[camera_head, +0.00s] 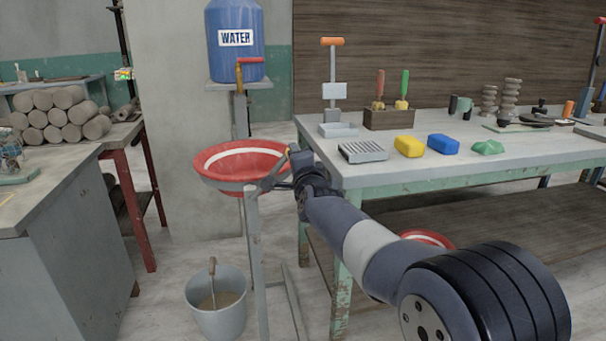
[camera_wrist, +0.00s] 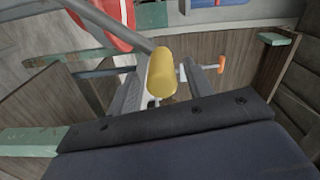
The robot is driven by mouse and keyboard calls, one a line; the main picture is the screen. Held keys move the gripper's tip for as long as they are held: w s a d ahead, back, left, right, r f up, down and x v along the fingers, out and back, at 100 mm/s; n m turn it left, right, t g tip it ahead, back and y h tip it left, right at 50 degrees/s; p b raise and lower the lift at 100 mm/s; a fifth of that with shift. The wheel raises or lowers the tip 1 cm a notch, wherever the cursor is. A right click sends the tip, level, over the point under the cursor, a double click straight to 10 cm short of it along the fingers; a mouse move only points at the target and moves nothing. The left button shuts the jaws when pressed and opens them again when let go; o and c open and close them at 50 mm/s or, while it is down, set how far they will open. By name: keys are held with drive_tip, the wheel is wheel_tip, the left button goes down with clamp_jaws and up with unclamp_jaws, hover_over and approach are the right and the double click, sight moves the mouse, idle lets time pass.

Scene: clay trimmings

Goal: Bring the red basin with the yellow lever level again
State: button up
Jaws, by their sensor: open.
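The red basin (camera_head: 238,168) with a white band inside hangs on a grey stand beside the table, its rim looking slightly higher on the right. Red with a white band also shows at the top left of the wrist view (camera_wrist: 92,25). The yellow lever grip (camera_wrist: 162,73) lies between my fingers in the wrist view; in the head view only a bit of yellow shows by the basin's right rim. My gripper (camera_wrist: 166,88) is open around the grip, and I cannot tell whether either finger touches it. In the head view my gripper (camera_head: 283,172) is partly hidden by my wrist.
A bucket (camera_head: 217,302) stands on the floor below the basin. A blue water barrel (camera_head: 235,40) with a red-handled tap is behind. The table (camera_head: 450,166) at right carries sponges and tools. Another red basin (camera_head: 428,238) is below it, partly hidden by my arm.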

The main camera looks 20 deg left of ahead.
drive_tip(key=v, duration=0.8)
drive_tip(key=shift+s+d, duration=0.2)
drive_tip(key=shift+d, duration=0.05)
drive_tip(key=x, duration=1)
drive_tip(key=shift+w+a+p, duration=0.3)
drive_tip(key=shift+p, duration=0.05)
drive_tip(key=shift+s, duration=0.1)
drive_tip(key=v, duration=1.1)
drive_tip(key=x, duration=0.7)
drive_tip(key=p+x, duration=0.1)
drive_tip(key=x, duration=0.3)
drive_tip(key=shift+r, duration=0.4)
drive_tip(key=shift+s+a+r+n+p, duration=0.15)
drive_tip(key=shift+a+n+p, duration=0.2)
drive_tip(key=shift+s+a+r+n+p, duration=0.15)
drive_tip(key=shift+a+n+p, duration=0.2)
